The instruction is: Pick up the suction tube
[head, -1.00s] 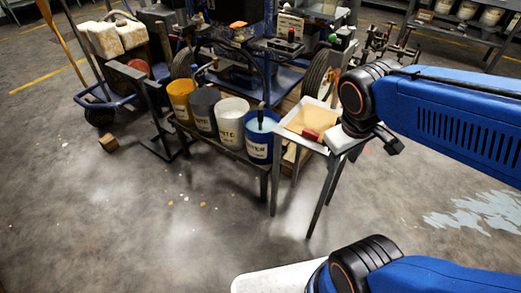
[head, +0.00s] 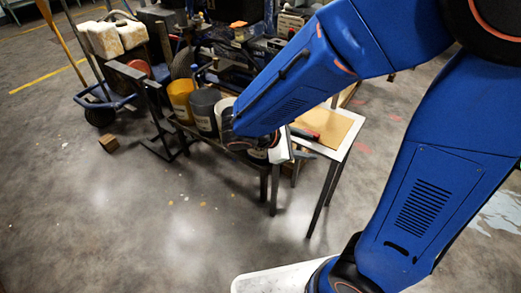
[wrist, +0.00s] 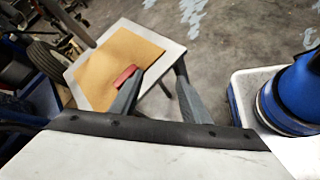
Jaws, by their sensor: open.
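My gripper (wrist: 158,76) shows in the wrist view with its two grey fingers apart and nothing between them. In the head view my arm reaches down-left, and its end is over the bucket rack beside the small table. I cannot make out the suction tube in either current view.
The small table (head: 346,147) has a tan sheet (head: 332,125) on top. A hand cart (head: 98,97) stands far left.

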